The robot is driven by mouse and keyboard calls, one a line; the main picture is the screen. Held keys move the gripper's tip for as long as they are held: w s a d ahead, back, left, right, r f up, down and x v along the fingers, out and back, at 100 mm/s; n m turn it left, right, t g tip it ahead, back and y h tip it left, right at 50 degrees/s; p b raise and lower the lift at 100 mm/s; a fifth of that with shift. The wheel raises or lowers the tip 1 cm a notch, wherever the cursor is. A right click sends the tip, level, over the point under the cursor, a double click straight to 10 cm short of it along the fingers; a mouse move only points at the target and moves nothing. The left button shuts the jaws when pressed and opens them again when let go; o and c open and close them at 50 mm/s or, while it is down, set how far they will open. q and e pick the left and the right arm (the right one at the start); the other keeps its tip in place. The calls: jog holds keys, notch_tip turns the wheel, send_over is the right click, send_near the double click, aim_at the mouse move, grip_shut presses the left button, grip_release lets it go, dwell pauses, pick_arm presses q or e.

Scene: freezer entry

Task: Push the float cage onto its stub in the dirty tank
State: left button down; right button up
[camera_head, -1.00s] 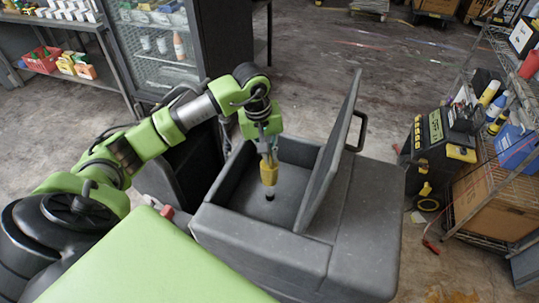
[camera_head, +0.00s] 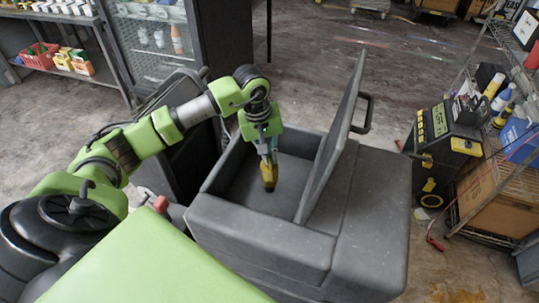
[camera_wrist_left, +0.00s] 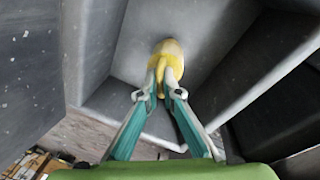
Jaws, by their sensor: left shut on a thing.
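The float cage (camera_head: 269,174) is a yellow piece held upright inside the open grey tank (camera_head: 255,222). My left gripper (camera_head: 267,158) points down into the tank and is shut on its upper end. The left wrist view shows the yellow float cage (camera_wrist_left: 167,62) between the two teal fingers (camera_wrist_left: 168,92), above the grey tank floor. A small dark spot shows at the cage's lower end in the head view; I cannot tell whether it is the stub or whether the cage touches it. My right gripper is not in view.
The tank's raised lid (camera_head: 333,140), with a black handle, stands right of the opening. A black-and-yellow machine (camera_head: 440,142) and a wire shelf (camera_head: 510,185) are at the right. A glass-door cabinet (camera_head: 155,45) stands behind. Open floor lies beyond the tank.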

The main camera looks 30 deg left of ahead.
pick_arm(q)
jog(key=shift+b, duration=0.8)
dwell(1.4)
jog(key=shift+f+b, duration=1.9)
jog(key=shift+f, duration=0.1)
jog(key=shift+r, duration=0.25)
jog(key=shift+r+p, duration=0.7)
jog(key=shift+r, duration=0.75)
jog(key=shift+y+b, duration=0.3)
jog(key=shift+b, duration=0.1)
dwell(0.9)
